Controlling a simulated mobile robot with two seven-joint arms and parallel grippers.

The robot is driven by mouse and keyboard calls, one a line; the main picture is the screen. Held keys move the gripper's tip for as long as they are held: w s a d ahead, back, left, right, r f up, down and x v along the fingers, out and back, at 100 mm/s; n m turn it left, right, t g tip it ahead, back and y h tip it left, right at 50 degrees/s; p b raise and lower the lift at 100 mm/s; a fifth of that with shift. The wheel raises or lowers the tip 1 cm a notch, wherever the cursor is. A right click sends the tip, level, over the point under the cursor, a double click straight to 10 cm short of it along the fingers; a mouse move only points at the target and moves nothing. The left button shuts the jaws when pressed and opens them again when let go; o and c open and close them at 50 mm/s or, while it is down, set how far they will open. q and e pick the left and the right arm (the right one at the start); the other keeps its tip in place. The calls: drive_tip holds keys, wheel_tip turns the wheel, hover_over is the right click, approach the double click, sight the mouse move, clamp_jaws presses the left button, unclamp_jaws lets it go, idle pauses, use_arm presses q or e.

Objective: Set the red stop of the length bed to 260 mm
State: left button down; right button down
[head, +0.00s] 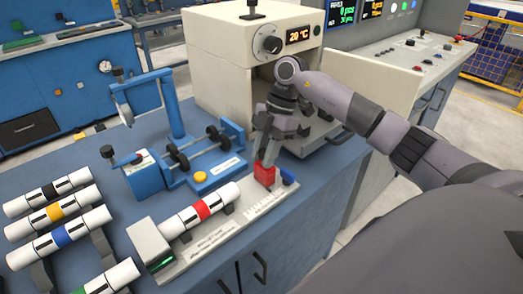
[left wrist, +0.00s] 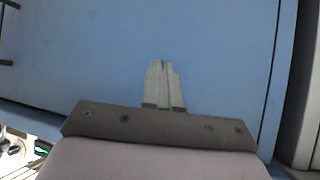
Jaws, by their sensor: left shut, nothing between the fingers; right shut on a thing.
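The length bed (head: 255,211) is a pale bar on the blue bench, with a box with a green display (head: 152,246) at its left end. A white pipe with a red band (head: 204,209) lies along it. The red stop (head: 264,175) sits near the bed's right end, apart from the pipe. A blue piece (head: 288,177) is just to its right. My right gripper (head: 266,160) points down from above and is shut on the red stop's top. The scale marks are too small to read. My left gripper (left wrist: 164,64) is shut and empty in the left wrist view.
Several banded pipes (head: 58,213) lie on a rack at the left. A blue roller fixture (head: 205,160) with a yellow button stands behind the bed. A cream oven (head: 235,60) showing 20 °C stands at the back, its open front near my right arm.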

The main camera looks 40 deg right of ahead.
drive_tip(key=shift+w+d+r, duration=0.1)
drive_tip(key=shift+d, duration=0.15)
drive_tip(key=c, duration=0.9)
unclamp_jaws()
drive_tip(key=shift+o, duration=0.2)
drive_tip(key=v, duration=0.7)
